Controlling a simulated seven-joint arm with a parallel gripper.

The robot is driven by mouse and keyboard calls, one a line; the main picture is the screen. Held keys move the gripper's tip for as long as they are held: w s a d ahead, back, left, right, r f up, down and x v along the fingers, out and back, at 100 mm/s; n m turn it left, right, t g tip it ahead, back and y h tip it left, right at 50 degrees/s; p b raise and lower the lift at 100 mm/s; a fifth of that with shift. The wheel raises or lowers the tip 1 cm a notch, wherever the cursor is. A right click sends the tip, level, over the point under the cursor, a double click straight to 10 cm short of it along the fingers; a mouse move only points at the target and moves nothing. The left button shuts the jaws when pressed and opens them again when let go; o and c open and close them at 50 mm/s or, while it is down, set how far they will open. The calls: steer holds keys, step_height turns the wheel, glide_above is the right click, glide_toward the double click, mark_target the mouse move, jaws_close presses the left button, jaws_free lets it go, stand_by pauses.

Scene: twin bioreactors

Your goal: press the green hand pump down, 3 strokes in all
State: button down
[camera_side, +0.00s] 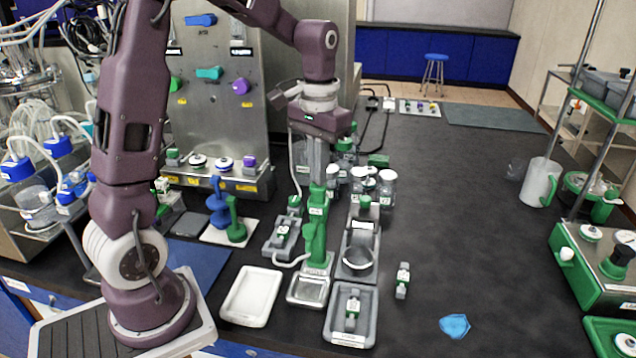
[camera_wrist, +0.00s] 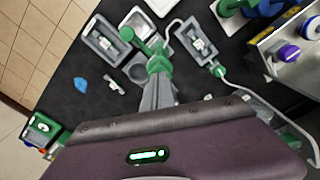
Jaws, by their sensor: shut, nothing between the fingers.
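The green hand pump (camera_side: 317,228) stands upright on a small base with a metal tray in front, near the middle of the bench. It also shows in the wrist view (camera_wrist: 157,62), partly covered by my fingers. My gripper (camera_side: 318,184) points straight down over the pump, its fingers shut and empty. The fingertips are at the top of the pump in both views, the wrist view included (camera_wrist: 158,76). I cannot tell whether they touch it.
A white tray (camera_side: 231,307) and a grey tray (camera_side: 371,330) flank the pump in front. Several lidded jars (camera_side: 387,186) stand behind it. A white board with a blue and a green fixture (camera_side: 235,222) is to the left. The bench by the blue scrap (camera_side: 454,326) is mostly clear.

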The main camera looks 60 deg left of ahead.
steer(key=shift+f, duration=1.15)
steer(key=shift+r, duration=1.85)
steer(key=shift+f, duration=1.85)
steer(key=shift+r, duration=1.8)
